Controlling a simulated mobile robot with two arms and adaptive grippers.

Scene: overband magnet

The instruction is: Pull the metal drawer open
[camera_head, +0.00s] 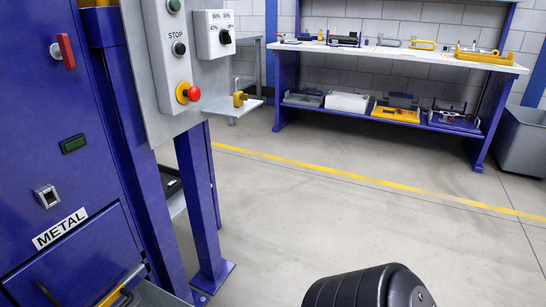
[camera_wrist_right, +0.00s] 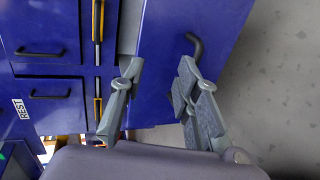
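The metal drawer (camera_head: 75,262) is the blue front at the lower left of the head view, under the white METAL label (camera_head: 60,228). Its dark handle (camera_head: 45,293) shows near the bottom edge. A grey and yellow rail-like part shows at its right side; how far out the drawer stands I cannot tell. In the right wrist view my right gripper (camera_wrist_right: 157,88) is open, with nothing between its fingers. A dark bent handle (camera_wrist_right: 195,45) on a blue panel lies just beyond the right finger, apart from it. My left gripper is not in view.
A control panel with a red stop button (camera_head: 188,93) and a blue post (camera_head: 203,200) stand beside the cabinet. The floor (camera_head: 330,220) is open up to the workbench (camera_head: 400,50).

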